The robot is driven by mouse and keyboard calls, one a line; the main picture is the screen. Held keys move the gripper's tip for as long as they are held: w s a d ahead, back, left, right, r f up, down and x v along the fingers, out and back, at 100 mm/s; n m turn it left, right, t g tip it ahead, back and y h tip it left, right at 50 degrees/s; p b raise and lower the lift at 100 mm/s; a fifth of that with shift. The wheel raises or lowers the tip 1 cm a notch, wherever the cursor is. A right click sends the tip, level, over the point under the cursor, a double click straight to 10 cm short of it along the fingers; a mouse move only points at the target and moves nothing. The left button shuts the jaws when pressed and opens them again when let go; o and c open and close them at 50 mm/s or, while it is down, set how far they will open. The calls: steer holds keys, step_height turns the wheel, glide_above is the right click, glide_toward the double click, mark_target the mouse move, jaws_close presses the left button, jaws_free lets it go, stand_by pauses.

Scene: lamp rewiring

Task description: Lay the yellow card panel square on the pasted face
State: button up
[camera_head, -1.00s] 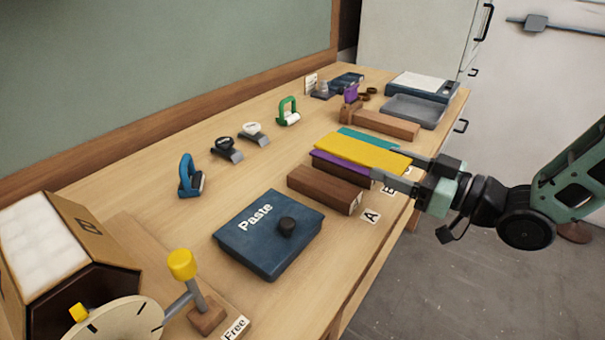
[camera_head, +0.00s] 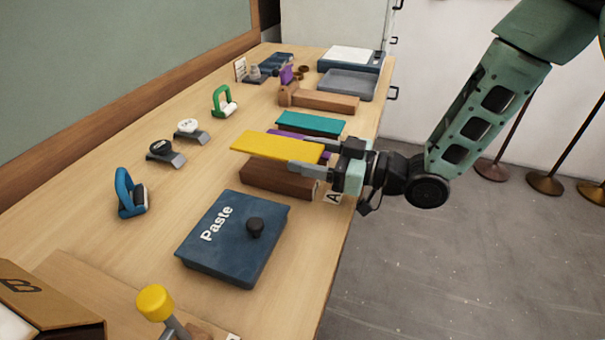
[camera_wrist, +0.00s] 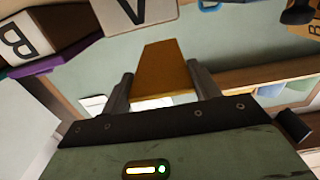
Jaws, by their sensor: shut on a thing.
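The yellow card panel (camera_head: 272,148) is flat and roughly level in the head view, with its right end in my gripper (camera_head: 318,160). My gripper is shut on that end, and the panel also shows between the fingers in the wrist view (camera_wrist: 166,70). The panel appears to hang above the bench, partly covering the purple-topped block (camera_head: 300,138). A bare brown block (camera_head: 278,180) lies on the near side, beside the A label (camera_head: 334,197). A teal-topped block (camera_head: 310,122) lies beyond. I cannot tell which face has paste on it.
The blue Paste box (camera_head: 232,240) with a black knob stands nearer on the bench. Several handled tools, including a blue one (camera_head: 130,195) and a green one (camera_head: 222,103), stand to the left. A grey tray (camera_head: 346,84) is at the back. Bare bench lies left of the panel.

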steer(key=shift+f, duration=2.6)
steer(key=shift+f, duration=0.3)
steer(key=o, duration=1)
steer(key=shift+r, duration=0.1)
steer(key=shift+c, duration=0.2)
